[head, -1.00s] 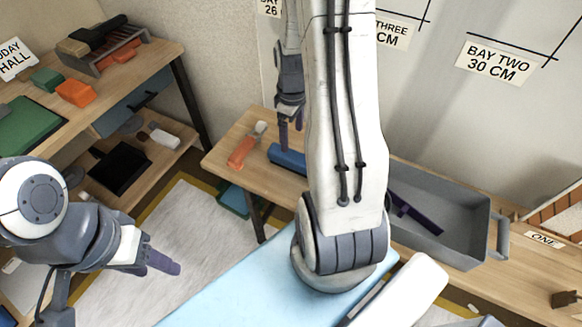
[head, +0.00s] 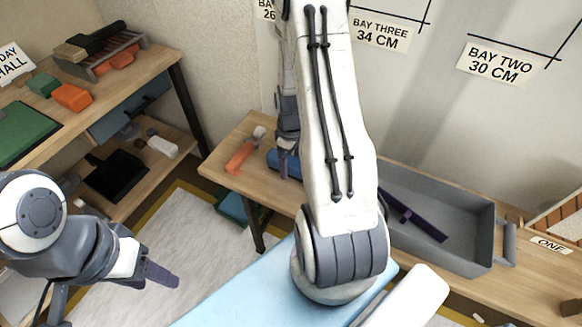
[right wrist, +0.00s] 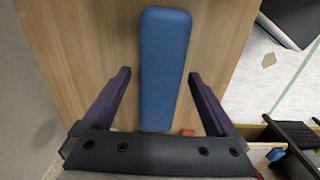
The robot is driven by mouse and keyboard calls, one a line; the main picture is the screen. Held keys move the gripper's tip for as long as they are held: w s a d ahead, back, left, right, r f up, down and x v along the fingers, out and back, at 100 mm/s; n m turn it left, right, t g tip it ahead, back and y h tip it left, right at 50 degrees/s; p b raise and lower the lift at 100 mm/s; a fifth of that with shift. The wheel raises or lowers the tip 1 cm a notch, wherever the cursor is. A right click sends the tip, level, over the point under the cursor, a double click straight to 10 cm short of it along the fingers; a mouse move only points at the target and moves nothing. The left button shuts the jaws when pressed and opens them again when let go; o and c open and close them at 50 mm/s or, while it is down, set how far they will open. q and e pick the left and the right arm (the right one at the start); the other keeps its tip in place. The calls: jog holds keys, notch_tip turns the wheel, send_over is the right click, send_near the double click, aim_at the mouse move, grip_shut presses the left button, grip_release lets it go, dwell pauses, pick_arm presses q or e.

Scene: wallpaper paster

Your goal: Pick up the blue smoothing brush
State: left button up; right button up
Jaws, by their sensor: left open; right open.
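The blue smoothing brush (head: 273,160) lies on the wooden bench, partly hidden by my right gripper and arm in the head view. In the right wrist view the blue brush (right wrist: 165,65) is a long blue block, and its near end lies between the two fingers. My right gripper (right wrist: 160,102) is open, with a purple finger on each side of the brush and a gap to both. In the head view my right gripper (head: 288,160) is at the brush. My left gripper (head: 160,274) is open and empty, at lower left over the floor.
An orange-handled tool (head: 243,154) lies left of the brush on the bench. A grey tray (head: 440,205) holding a dark purple tool stands to the right. A light blue surface (head: 250,290) is in front. A wooden shelf unit (head: 150,75) stands at left.

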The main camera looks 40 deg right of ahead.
aim_at(291, 160)
grip_shut()
jog(key=shift+r, duration=0.15)
notch_tip(291, 160, up, 10)
jog(key=shift+f+p, duration=0.1)
jog(key=shift+p, duration=0.95)
